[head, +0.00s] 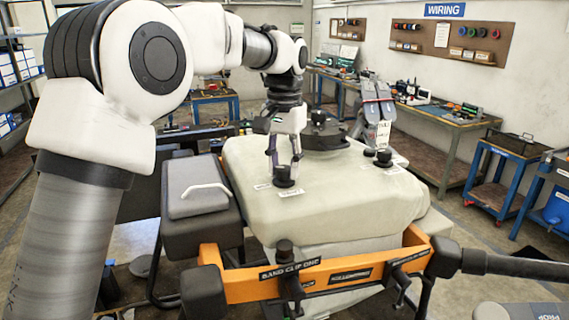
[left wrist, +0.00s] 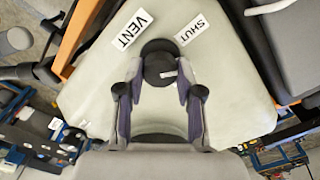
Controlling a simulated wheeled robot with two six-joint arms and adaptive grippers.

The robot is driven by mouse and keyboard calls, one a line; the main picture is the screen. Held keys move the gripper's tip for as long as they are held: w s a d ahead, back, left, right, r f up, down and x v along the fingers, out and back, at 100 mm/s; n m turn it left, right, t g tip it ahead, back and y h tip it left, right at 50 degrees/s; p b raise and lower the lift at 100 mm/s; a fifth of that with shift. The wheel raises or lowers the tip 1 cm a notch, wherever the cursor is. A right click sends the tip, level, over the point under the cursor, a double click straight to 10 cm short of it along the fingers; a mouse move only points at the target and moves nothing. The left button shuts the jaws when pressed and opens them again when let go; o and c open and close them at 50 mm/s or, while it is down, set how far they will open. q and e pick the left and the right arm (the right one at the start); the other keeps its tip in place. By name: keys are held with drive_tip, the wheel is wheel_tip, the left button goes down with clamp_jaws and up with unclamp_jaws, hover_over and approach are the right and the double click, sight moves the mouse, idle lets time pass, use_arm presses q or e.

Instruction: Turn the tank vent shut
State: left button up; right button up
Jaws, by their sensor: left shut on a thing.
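The tank (head: 330,205) is a pale, rounded block with a black vent knob (head: 284,181) on its top near the front left. In the left wrist view the knob (left wrist: 160,62) is round and black, with a small white mark on its face. White labels beside it read VENT (left wrist: 133,29) and SHUT (left wrist: 192,29). My left gripper (head: 284,168) reaches down over the knob. In the left wrist view its fingers (left wrist: 158,75) lie on both sides of the knob, shut on it. My right gripper is not seen.
A larger black cap (head: 319,122) and a second small black knob (head: 383,158) stand on the tank. An orange frame (head: 330,279) with band clips crosses its front. A grey padded box (head: 196,187) stands at the left. Workbenches line the right wall.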

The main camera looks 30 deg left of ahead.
sight(284, 167)
use_arm(q)
drive_tip(key=n, duration=0.5)
drive_tip(key=shift+f+n, duration=0.1)
drive_tip(key=shift+n, duration=0.3)
idle(0.4)
drive_tip(key=o, duration=1.2)
drive_tip(key=shift+c, duration=0.2)
wheel_tip(284, 167, up, 12)
